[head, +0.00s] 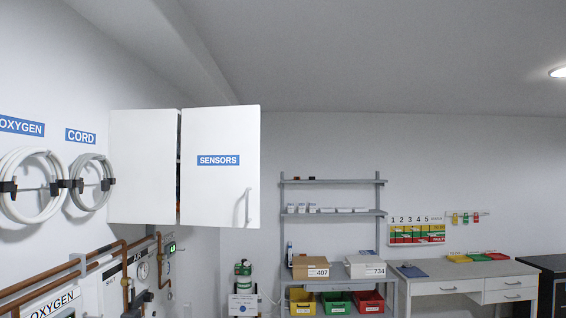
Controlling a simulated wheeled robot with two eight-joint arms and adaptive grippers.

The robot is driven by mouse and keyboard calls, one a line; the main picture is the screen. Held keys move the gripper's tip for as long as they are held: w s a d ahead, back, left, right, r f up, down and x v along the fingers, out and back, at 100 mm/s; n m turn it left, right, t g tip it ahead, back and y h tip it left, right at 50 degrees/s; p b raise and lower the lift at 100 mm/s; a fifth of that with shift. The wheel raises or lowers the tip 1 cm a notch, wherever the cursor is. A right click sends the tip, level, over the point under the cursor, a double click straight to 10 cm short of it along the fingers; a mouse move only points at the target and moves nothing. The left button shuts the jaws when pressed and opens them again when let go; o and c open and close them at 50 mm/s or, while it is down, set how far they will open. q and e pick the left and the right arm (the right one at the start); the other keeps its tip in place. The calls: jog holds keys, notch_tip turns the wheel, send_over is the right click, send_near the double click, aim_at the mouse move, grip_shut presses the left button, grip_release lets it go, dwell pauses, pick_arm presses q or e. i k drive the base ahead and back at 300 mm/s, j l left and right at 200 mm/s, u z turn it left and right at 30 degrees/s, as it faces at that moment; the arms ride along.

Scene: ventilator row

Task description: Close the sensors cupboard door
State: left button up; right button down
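The sensors cupboard (144,167) is a white box high on the left wall. Its white door (218,140) stands open, swung out from the cupboard to the right. The outer face shows, with a blue SENSORS label (218,160). A pale upright bar handle (248,206) is near the door's right edge. A narrow dark gap with a bit of colour shows between the cupboard side and the door; the rest of the inside is hidden behind the door. Neither of my grippers is in view.
Coiled hoses (32,187) hang left of the cupboard, with copper pipes (40,285) and gauges below. A shelf unit with boxes (310,267) and coloured bins (336,302) stands at the back. A drawer desk (440,287) is at right. The air right of the door looks clear.

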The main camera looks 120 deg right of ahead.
aim_at(221, 167)
jog(key=z, duration=3.65)
